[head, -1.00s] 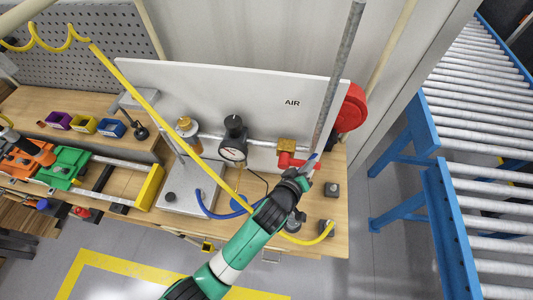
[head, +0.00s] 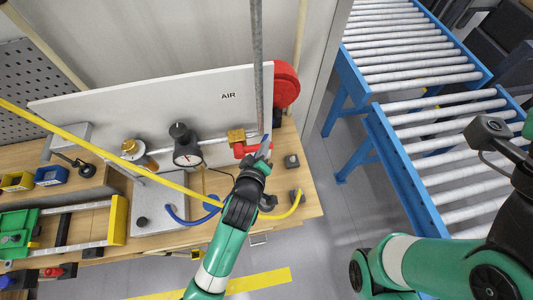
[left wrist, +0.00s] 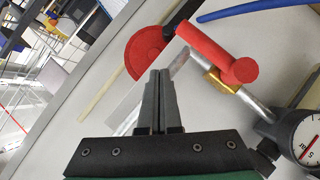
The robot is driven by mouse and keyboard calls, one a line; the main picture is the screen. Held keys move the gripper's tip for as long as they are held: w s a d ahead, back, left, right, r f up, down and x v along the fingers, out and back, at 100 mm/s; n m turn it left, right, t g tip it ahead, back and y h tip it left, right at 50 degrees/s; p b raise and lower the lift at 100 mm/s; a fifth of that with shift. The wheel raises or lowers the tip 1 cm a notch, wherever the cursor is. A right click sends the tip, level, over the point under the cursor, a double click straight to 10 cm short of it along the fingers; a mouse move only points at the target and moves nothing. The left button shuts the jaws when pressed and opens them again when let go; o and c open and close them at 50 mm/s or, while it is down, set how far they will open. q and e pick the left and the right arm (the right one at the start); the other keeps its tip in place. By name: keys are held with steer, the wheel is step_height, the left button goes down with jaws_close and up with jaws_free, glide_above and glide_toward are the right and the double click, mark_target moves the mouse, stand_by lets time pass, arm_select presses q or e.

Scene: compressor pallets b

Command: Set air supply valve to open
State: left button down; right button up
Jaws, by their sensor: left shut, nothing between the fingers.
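The air supply valve has a brass body (head: 236,135) and a red handle (head: 243,150), on a grey pipe below the word AIR. In the left wrist view the red handle (left wrist: 208,52) looks roughly in line with the pipe, and the brass body (left wrist: 222,82) sits under it. My left gripper (head: 264,148) is at the handle's right end in the head view. In the left wrist view its fingers (left wrist: 160,74) are shut and empty, with the handle to their right; I cannot tell if they touch. My right arm shows at lower right, its gripper not visible.
A pressure gauge (head: 187,154) sits left of the valve on the pipe. A red reel (head: 286,84) is right of the white panel (head: 150,108). A yellow hose (head: 110,148) crosses the wooden bench. Blue roller conveyors (head: 395,145) stand to the right.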

arm_select(q)
steer(key=s+d+r+p, duration=0.1)
steer(key=s+r, duration=0.3)
steer(key=s, duration=0.2)
steer(key=shift+d+p, duration=0.25)
steer(key=shift+p, duration=0.15)
steer(key=shift+a, duration=0.1)
